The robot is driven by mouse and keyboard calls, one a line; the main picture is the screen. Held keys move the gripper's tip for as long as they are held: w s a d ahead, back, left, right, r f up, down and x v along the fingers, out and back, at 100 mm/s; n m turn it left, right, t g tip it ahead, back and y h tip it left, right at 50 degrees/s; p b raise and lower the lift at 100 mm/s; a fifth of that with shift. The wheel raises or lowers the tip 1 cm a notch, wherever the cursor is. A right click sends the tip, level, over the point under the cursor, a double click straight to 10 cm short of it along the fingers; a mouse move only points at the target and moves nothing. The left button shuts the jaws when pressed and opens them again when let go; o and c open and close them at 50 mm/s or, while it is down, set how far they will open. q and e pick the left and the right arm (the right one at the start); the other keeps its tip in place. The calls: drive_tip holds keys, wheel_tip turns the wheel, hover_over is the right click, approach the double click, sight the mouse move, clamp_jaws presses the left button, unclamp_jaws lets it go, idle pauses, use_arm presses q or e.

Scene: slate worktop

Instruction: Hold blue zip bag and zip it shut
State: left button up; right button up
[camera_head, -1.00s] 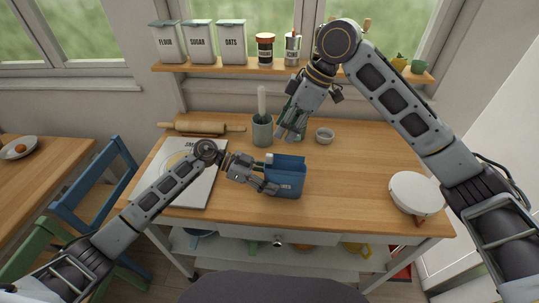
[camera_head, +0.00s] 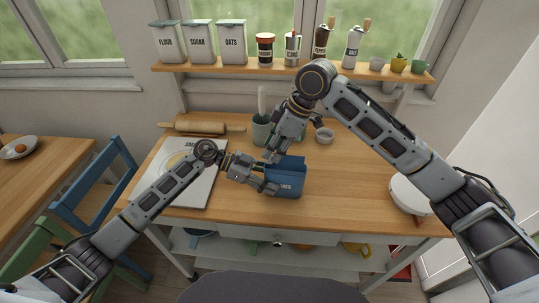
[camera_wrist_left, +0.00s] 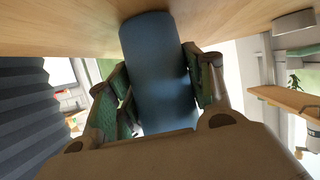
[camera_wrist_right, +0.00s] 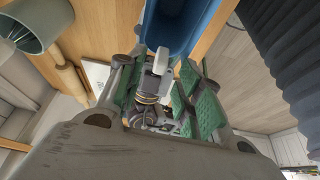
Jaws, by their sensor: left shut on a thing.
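The blue zip bag (camera_head: 288,180) stands upright on the wooden table, its top edge open. My left gripper (camera_head: 271,187) is shut on its left side; in the left wrist view, the blue bag (camera_wrist_left: 158,75) fills the space between the green-padded fingers. My right gripper (camera_head: 271,154) points down at the bag's upper left corner. In the right wrist view its green-padded fingers are apart, with a pale zip tab (camera_wrist_right: 161,61) showing between them beside the open blue bag (camera_wrist_right: 185,22). The right gripper hides that tab in the head view.
A rolling pin (camera_head: 205,128) lies behind.

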drive_tip(key=shift+x, duration=1.8)
drive_tip(key=shift+c, duration=0.3)
clamp_jaws()
